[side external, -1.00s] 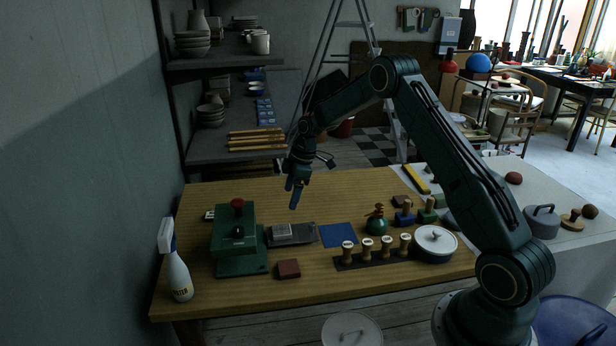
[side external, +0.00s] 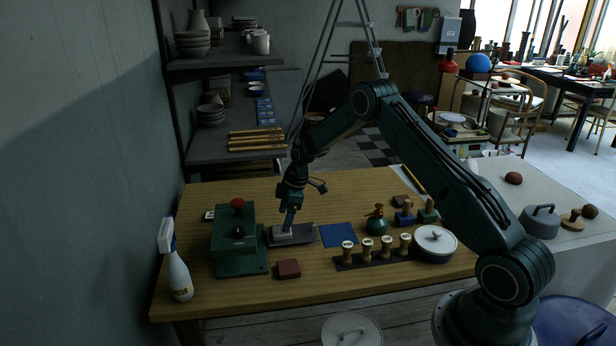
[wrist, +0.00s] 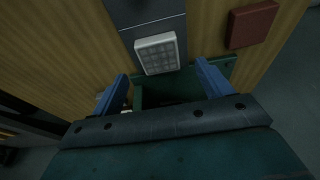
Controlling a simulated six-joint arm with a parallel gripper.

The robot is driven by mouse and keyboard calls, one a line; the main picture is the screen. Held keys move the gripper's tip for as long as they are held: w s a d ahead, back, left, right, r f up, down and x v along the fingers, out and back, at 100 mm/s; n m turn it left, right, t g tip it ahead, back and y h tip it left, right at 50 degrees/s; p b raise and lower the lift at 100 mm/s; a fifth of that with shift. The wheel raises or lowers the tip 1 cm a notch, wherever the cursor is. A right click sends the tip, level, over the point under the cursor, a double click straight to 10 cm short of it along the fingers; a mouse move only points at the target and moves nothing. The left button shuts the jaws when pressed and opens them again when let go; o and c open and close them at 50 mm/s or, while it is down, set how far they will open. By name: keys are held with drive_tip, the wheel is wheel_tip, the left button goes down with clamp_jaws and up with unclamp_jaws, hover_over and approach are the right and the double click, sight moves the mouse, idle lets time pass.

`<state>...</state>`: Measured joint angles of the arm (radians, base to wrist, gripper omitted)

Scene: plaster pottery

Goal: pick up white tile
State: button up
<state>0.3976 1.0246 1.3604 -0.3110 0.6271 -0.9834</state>
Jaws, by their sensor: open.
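The white tile (wrist: 158,54) is a small square slab with a grid of marks on its top. It lies on a dark grey plate (wrist: 156,15). In the side view the tile (side external: 282,235) sits at the left part of the plate (side external: 305,236), partly hidden by my gripper (side external: 289,226). In the wrist view my gripper (wrist: 162,70) is open, with its two blue fingers spread wider than the tile. The tile shows between and just beyond the fingertips. Whether the fingers touch it cannot be told.
The green press (side external: 234,250) with a red knob stands close left of the tile. A blue square (side external: 339,235) lies right of the plate, and a reddish-brown block (side external: 288,269) in front. Several stampers stand in a dark rack (side external: 377,260). A spray bottle (side external: 178,273) is at the left.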

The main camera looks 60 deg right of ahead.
drive_tip(key=shift+x, duration=2.2)
drive_tip(key=c, duration=1.2)
drive_tip(key=shift+r, duration=0.1)
wheel_tip(320, 180, up, 20)
drive_tip(key=shift+f, duration=0.1)
